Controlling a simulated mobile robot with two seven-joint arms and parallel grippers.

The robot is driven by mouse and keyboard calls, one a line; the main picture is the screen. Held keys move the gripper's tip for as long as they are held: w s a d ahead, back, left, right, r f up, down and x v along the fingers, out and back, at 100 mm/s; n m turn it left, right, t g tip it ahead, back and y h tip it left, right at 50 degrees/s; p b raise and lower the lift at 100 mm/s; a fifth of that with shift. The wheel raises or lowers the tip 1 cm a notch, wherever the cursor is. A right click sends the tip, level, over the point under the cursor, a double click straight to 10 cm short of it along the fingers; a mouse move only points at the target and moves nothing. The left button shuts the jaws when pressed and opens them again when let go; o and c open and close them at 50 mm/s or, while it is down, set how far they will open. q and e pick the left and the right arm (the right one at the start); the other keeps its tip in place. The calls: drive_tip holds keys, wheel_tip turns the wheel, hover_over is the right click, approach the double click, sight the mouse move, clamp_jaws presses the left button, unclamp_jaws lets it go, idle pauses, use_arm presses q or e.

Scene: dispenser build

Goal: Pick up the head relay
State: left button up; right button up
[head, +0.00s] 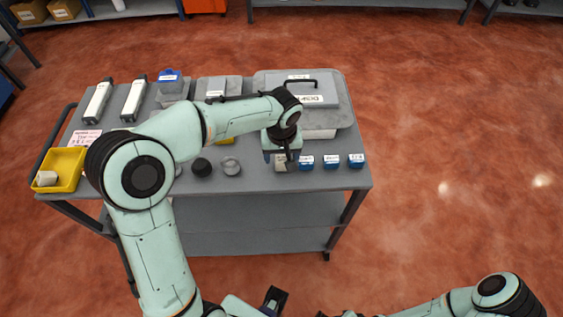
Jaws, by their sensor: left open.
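My left gripper (281,158) is open and points down over the front edge of the cart top. Right below it is a small block with a pale top (280,167), partly covered by the gripper. To its right stand three small blue blocks with white labels, a left one (306,163), a middle one (331,162) and a right one (356,161). The labels are too small to read, so I cannot tell which block is the head relay.
The grey cart top (255,182) also holds a lidded grey case (325,95), a yellow bin (66,160) at the left, a dark round part (202,167) and a grey round part (231,168). Two long pale units and a blue-topped part (169,76) stand at the back left.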

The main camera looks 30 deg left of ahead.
use_arm(q)
wheel_tip(320, 180, down, 2)
drive_tip(key=shift+w+a+f, duration=0.1)
drive_tip(key=shift+w+f, duration=0.05)
drive_tip(key=shift+f, duration=0.05)
drive_tip(key=c, duration=1.2)
drive_tip(key=shift+o, duration=0.2)
drive_tip(key=shift+r, duration=0.1)
